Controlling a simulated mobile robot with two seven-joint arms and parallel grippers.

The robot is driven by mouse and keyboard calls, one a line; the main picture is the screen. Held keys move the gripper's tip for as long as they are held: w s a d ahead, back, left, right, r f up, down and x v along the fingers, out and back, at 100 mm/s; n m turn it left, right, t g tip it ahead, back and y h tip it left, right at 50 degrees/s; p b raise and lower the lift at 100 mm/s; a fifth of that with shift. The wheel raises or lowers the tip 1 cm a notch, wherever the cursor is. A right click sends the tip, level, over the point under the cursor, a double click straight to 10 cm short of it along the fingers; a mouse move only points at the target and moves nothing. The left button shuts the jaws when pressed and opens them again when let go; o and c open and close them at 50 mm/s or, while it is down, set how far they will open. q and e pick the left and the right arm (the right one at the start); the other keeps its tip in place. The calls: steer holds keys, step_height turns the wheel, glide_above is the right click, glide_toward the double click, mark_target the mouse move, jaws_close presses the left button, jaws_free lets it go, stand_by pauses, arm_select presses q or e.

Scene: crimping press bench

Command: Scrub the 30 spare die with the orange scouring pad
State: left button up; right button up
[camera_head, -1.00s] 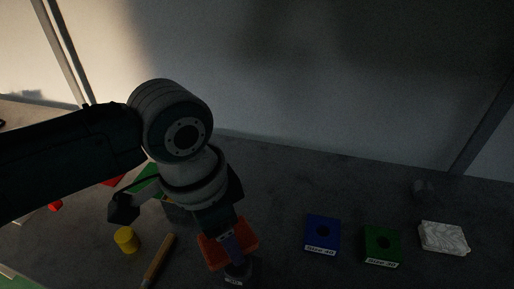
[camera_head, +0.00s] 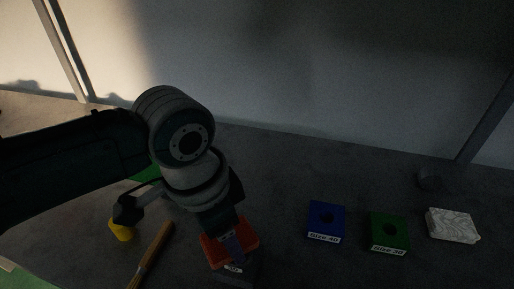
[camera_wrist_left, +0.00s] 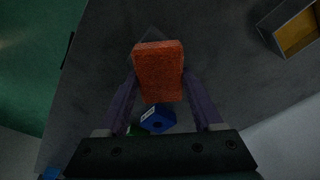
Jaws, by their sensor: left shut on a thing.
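The orange scouring pad (camera_head: 246,241) is held between the fingers of my left gripper (camera_head: 232,247), which points down. In the left wrist view the pad (camera_wrist_left: 158,72) sits upright in the picture between the two purple fingers. A dark grey block with a white label, apparently reading 30, the spare die (camera_head: 238,271), lies on the bench under the gripper and is partly hidden by the pad. Its dark corner (camera_wrist_left: 152,34) shows past the pad in the left wrist view. I cannot tell whether the pad touches it. My right gripper is not in view.
A blue die labelled 40 (camera_head: 326,221) and a green die (camera_head: 389,233) stand to the right, with a whitish block (camera_head: 452,225) and a dark round piece (camera_head: 429,179) beyond. A yellow cylinder (camera_head: 121,231) and a wooden-handled tool (camera_head: 151,254) lie left. An open box (camera_wrist_left: 292,28) shows in the wrist view.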

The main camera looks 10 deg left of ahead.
arm_select(q)
steer(key=shift+f+b, duration=0.35)
steer(key=shift+f, duration=0.2)
steer(key=o, duration=0.9)
steer(key=shift+r+p, duration=0.4)
steer(key=shift+p, duration=0.15)
steer(key=c, duration=1)
